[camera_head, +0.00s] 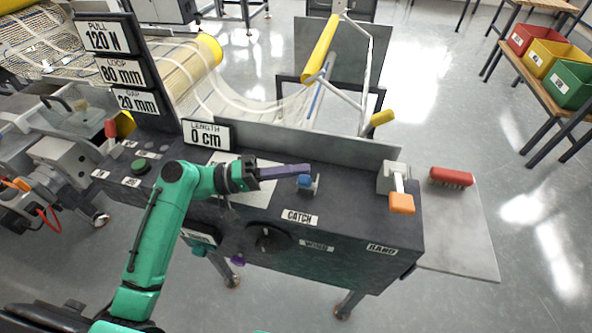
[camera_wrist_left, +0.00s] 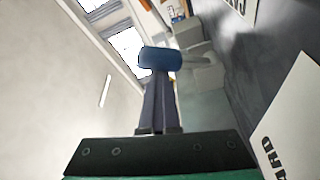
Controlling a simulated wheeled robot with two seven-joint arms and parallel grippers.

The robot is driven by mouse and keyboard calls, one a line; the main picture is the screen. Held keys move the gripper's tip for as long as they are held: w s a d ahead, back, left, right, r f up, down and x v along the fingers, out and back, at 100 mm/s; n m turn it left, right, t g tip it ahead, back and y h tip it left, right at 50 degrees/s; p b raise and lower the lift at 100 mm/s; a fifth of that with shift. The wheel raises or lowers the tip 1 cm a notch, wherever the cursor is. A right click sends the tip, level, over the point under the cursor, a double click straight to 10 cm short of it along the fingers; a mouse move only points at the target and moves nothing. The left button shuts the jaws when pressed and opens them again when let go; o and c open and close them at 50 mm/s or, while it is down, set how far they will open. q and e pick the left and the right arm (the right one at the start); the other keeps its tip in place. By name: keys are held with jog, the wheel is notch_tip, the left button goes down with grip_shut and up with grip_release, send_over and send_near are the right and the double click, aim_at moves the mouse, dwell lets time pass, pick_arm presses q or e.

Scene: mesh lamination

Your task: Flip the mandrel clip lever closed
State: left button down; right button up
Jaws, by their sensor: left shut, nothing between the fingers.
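My left gripper (camera_head: 306,170) reaches in from the left over the dark bench, its dark fingers shut with nothing between them. A small blue-topped lever (camera_head: 304,182) stands on a metal bracket above the CATCH label, right at the fingertips. In the left wrist view the blue lever end (camera_wrist_left: 160,58) lies across the tips of the shut fingers (camera_wrist_left: 158,82); whether they touch is unclear. A lever with a yellow grip (camera_head: 382,118) sits behind the back plate, beside the yellow-ended mandrel (camera_head: 320,50). No label shows which lever is the mandrel clip. My right gripper is not in view.
A metal block with an orange-ended handle (camera_head: 402,203) stands at the bench's right end. A red brush (camera_head: 451,177) lies on the grey side plate (camera_head: 465,235). A low upright back plate (camera_head: 345,150) runs behind the gripper. A LENGTH sign (camera_head: 207,134) stands behind the wrist.

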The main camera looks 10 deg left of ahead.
pick_arm(q)
jog(key=shift+s, duration=0.1)
dwell(0.3)
jog(key=shift+r, duration=0.25)
notch_tip(320, 180, up, 20)
jog(key=shift+f, duration=0.2)
jog(key=shift+f, duration=0.1)
